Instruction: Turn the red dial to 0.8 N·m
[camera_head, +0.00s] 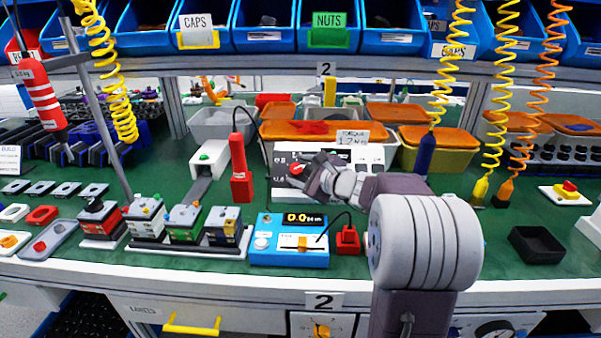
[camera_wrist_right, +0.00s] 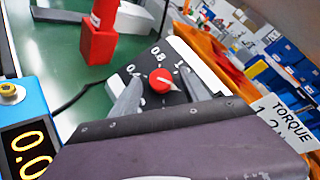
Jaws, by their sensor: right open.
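The red dial (camera_wrist_right: 162,80) sits on a dark panel with white markings, where 0.4 and 0.8 are readable in the right wrist view. Its white pointer aims to the right, away from the 0.8 mark. In the head view the dial (camera_head: 296,169) shows on the front of a white and black torque box (camera_head: 360,156). My right gripper (camera_head: 312,180) is in front of that box. In the wrist view its two fingers (camera_wrist_right: 160,84) are open, one on each side of the dial; contact cannot be told. My left gripper is not in view.
A blue meter (camera_head: 290,258) reading 0.0 stands in front, with a small red block (camera_head: 348,240) beside it. A red tool (camera_head: 240,170) stands left of the torque box. Orange-lidded bins (camera_head: 425,136) are behind. Coiled hoses hang at the right.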

